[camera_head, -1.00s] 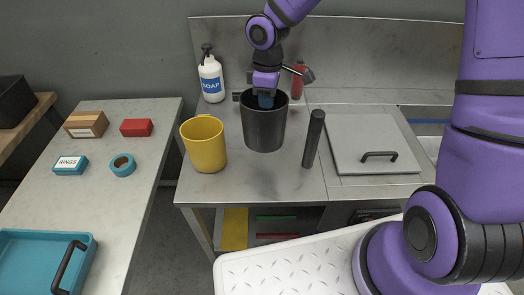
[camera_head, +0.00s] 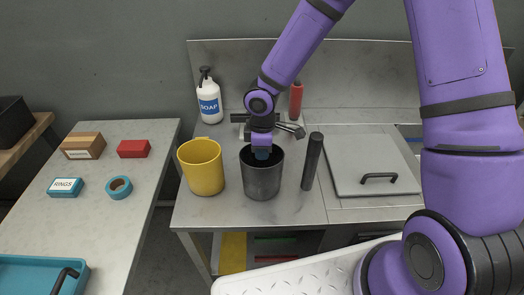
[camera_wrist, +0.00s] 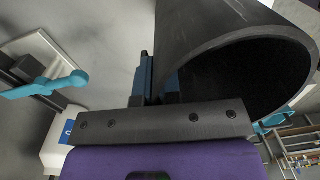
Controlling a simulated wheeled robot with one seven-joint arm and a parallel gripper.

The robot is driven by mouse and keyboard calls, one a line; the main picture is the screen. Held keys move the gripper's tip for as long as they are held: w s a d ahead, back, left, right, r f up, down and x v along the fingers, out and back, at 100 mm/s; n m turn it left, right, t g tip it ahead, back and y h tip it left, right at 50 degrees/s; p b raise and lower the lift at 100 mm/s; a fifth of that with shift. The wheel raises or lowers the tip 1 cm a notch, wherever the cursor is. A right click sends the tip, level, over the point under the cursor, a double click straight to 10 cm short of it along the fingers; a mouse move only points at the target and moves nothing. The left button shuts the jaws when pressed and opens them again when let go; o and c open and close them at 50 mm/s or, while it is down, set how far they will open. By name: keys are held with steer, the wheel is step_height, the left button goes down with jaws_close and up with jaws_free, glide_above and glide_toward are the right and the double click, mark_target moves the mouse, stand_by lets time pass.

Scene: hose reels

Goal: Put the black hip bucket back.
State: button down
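The black bucket (camera_head: 263,182) is upright over the steel counter (camera_head: 325,206), near its front edge, to the right of a yellow bucket (camera_head: 201,168). My gripper (camera_head: 262,154) reaches down at its rim, with a blue fingertip showing inside the mouth. In the wrist view, the black bucket (camera_wrist: 225,25) fills the upper right and my gripper (camera_wrist: 158,80) has its blue fingers at the bucket wall, shut on it. I cannot tell whether the bucket's base touches the counter.
A dark upright cylinder (camera_head: 312,162) stands close right of the black bucket. A soap bottle (camera_head: 208,98) and red bottle (camera_head: 296,100) stand behind. A grey lid (camera_head: 365,150) with a handle lies right. The left table (camera_head: 110,215) holds small boxes and a tape roll.

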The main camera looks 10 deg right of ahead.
steer(key=c, duration=1.3)
jaws_free()
steer(key=shift+f, duration=0.1)
steer(key=r, duration=1.2)
steer(key=shift+w+r, duration=0.15)
steer(key=shift+w, duration=0.05)
steer(key=shift+d, duration=0.1)
steer(key=s+d+r+m+t+h, duration=0.1)
steer(key=s+d+r+m, duration=0.3)
steer(key=d+r, duration=0.25)
steer(key=s+d+r+m+t+h, duration=0.1)
steer(key=s+d+r+m+t, duration=0.1)
steer(key=s+d+r+m, duration=0.45)
steer(key=shift+s+d+r+m+t+y, duration=0.4)
steer(key=shift+s+d+r+m, duration=0.45)
steer(key=shift+s+r, duration=0.95)
steer(key=shift+s+d+r+m+t+y, duration=0.25)
steer(key=shift+s+d+r+m+t, duration=0.35)
steer(key=shift+s+r, duration=1.25)
steer(key=shift+s+d+r+m+t+y, duration=0.35)
steer(key=shift+s+d+r+m, duration=0.7)
steer(key=shift+s, duration=1.35)
